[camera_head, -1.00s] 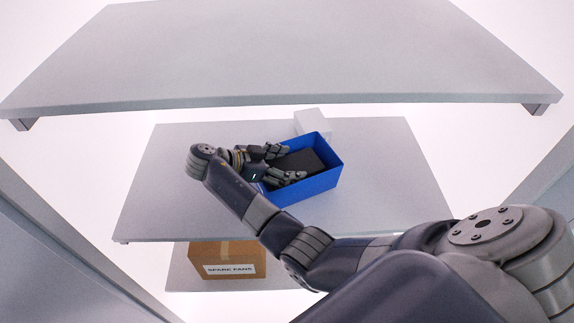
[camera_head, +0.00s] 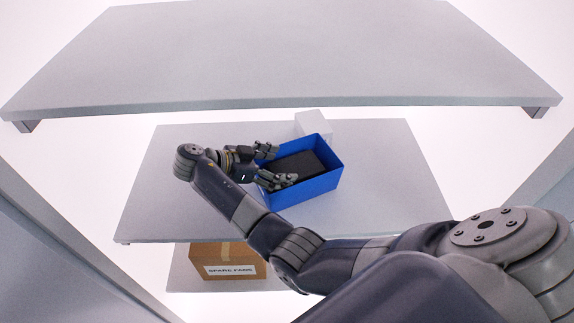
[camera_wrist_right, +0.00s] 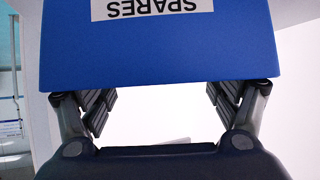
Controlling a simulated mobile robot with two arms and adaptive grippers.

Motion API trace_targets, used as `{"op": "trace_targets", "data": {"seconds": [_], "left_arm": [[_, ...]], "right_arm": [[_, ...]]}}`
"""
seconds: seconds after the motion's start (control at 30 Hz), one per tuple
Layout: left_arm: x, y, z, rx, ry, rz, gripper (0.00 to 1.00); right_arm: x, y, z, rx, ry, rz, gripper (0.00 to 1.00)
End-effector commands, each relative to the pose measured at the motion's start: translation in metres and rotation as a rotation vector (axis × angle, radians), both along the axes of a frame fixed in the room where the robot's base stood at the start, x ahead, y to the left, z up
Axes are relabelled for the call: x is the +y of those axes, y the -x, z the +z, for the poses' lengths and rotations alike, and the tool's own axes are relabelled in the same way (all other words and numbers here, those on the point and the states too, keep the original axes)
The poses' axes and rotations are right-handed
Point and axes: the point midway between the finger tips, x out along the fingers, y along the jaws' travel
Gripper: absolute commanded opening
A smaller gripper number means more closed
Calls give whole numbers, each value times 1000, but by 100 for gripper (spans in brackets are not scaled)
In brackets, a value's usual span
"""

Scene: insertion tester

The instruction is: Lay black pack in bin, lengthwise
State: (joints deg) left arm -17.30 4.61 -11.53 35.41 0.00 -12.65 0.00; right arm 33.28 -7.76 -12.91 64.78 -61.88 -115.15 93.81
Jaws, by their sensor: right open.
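The black pack (camera_head: 300,166) lies inside the blue bin (camera_head: 318,184) on the middle shelf, its long side running along the bin's length. Whether it lies fully flat on the bottom I cannot tell. My right gripper (camera_head: 274,167) is open and empty at the bin's left end, its fingers apart near the rim. In the right wrist view the open fingers (camera_wrist_right: 160,105) show in front of the bin's blue end wall (camera_wrist_right: 160,55), which bears a SPARES label. The pack is not seen there. My left gripper is not in view.
A white box (camera_head: 313,123) stands behind the bin on the middle shelf (camera_head: 385,190). A large upper shelf (camera_head: 280,50) hangs above. A cardboard box (camera_head: 226,258) labelled SPARE FANS sits on a lower shelf. The middle shelf is bare left and right of the bin.

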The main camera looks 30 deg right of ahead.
Motion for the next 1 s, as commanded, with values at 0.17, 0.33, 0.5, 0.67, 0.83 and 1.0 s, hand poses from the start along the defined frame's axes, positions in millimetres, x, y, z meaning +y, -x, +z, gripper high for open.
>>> {"op": "trace_targets", "data": {"seconds": [0.17,0.33,0.5,0.67,0.83,1.0], "left_arm": [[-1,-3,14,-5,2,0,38],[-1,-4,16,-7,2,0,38],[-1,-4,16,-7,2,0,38],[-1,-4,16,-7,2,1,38],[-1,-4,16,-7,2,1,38],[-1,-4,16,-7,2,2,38]], "right_arm": [[27,-4,17,2,-3,1,83],[38,-5,21,2,-1,0,83],[39,-6,21,1,0,0,83],[39,-6,21,1,0,0,83],[39,-6,21,1,0,0,83],[39,-8,26,30,6,27,83]]}}
